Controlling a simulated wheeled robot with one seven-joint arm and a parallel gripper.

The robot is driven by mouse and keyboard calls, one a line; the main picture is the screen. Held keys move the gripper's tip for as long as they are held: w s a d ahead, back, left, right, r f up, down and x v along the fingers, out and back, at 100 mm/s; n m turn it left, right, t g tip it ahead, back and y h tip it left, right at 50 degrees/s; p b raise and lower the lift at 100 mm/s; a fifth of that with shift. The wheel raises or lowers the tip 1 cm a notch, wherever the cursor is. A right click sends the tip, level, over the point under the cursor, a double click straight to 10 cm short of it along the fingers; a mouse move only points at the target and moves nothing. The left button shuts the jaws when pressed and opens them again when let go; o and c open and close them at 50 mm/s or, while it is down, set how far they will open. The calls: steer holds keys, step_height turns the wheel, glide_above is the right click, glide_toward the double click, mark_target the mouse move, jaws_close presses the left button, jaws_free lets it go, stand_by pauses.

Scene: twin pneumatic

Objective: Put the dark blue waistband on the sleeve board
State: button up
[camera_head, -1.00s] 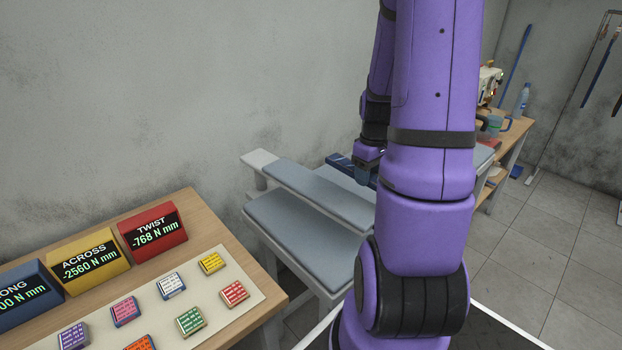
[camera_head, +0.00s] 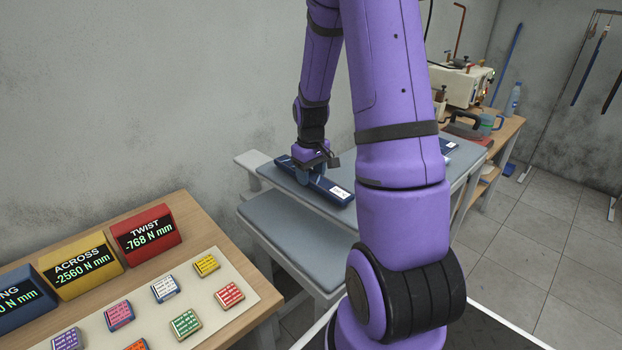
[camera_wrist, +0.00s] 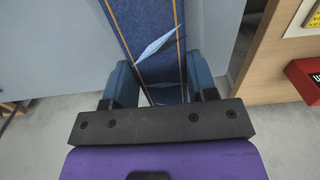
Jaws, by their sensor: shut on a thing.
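The dark blue waistband (camera_head: 338,192) is a long denim strip with a white label, lying along the narrow grey sleeve board (camera_head: 268,172) in the head view. I cannot tell whether it rests on the board or is just above it. My gripper (camera_head: 312,176) is shut on the waistband near its middle, from above.
A wider grey padded board (camera_head: 290,235) lies below the sleeve board. Another dark blue piece with a white label (camera_head: 448,147) lies further back. An iron (camera_head: 463,124) and a machine (camera_head: 462,84) stand behind. A button table with a red display (camera_head: 147,235) is at left.

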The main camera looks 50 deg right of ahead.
mark_target(310, 175)
steer(key=shift+f, duration=0.9)
steer(key=shift+f, duration=0.15)
steer(key=o, duration=0.9)
steer(key=shift+o, duration=0.2)
step_height(310, 175, up, 12)
steer(key=s+a+r+t, duration=0.1)
steer(key=s+a+r, duration=0.2)
steer(key=a+r, duration=0.4)
steer(key=s+a+r+t, duration=0.2)
steer(key=s+a+r, duration=0.1)
steer(key=a+r, duration=0.3)
steer(key=s+a+r+t, duration=0.2)
steer(key=s+a+r, duration=0.3)
steer(key=s+a, duration=0.4)
steer(key=shift+s+a+n, duration=0.3)
steer(key=shift+s, duration=1.35)
